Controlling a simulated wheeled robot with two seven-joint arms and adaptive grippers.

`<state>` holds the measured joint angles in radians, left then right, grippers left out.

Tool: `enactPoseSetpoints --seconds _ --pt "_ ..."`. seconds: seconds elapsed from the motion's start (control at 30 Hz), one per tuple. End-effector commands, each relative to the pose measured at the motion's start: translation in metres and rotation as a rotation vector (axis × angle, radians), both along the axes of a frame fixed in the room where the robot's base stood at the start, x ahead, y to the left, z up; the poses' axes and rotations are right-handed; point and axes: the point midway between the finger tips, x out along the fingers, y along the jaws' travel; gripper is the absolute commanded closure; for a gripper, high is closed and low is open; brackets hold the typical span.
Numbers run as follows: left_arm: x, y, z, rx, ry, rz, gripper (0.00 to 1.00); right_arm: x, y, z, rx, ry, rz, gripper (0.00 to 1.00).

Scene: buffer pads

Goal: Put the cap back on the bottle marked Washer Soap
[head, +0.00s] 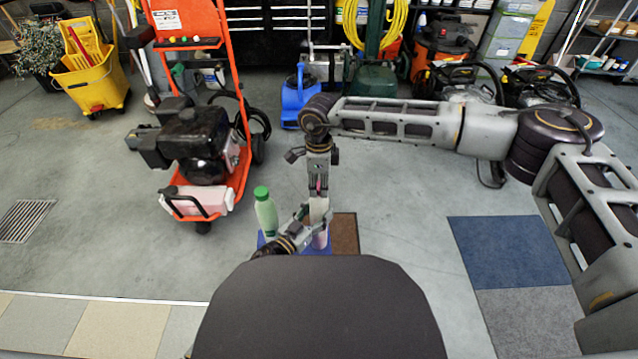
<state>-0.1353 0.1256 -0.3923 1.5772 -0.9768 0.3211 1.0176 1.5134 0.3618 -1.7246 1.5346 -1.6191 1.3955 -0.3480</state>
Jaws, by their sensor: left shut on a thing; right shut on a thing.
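A pale bottle with a pink lower part (320,240) stands near the middle, just beyond the dark part of my body; no label is readable. My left gripper (312,218) comes in low from the left and is shut on this bottle's side. My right gripper (318,190) points down right above the bottle and is shut on a small reddish thing that looks like the cap (318,186). Whether the cap touches the bottle's neck cannot be told. A light green bottle with a green cap (266,213) stands upright to the left, apart from the grippers.
A blue pad (262,240) and a brown pad (346,232) lie around the bottles. An orange pressure-washer cart (240,170) stands to the left. A blue blower (298,100) stands behind. Blue and grey mats (508,255) lie on the right; the floor between is clear.

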Motion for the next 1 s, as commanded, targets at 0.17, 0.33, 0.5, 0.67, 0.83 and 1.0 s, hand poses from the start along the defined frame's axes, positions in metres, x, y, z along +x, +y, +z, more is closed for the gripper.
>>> enactPoseSetpoints --seconds 0.17,0.33,0.5,0.67,0.83,1.0 --pt "0.0001 -0.0001 0.0002 0.000 0.000 0.000 1.00 0.0000 -0.0001 -0.0005 0.000 0.000 -0.143 0.95" --pt "0.0001 -0.0001 0.0002 0.000 0.000 0.000 1.00 0.0002 0.0000 -0.0003 0.001 0.000 -0.239 0.95" --pt "0.0001 -0.0001 0.0002 0.000 0.000 0.000 1.00 0.0002 0.0000 -0.0002 0.000 0.000 -0.236 0.58" --pt "0.0001 -0.0001 0.0002 0.000 0.000 0.000 1.00 0.0002 0.0000 -0.0002 0.000 0.000 -0.235 0.41" --pt "0.0001 -0.0001 0.0002 0.000 0.000 0.000 1.00 0.0001 0.0001 -0.0002 0.000 0.000 -0.234 0.41" --pt "0.0001 -0.0001 0.0002 0.000 0.000 0.000 1.00 0.0002 0.0001 0.0007 0.000 -0.001 -0.234 0.41"
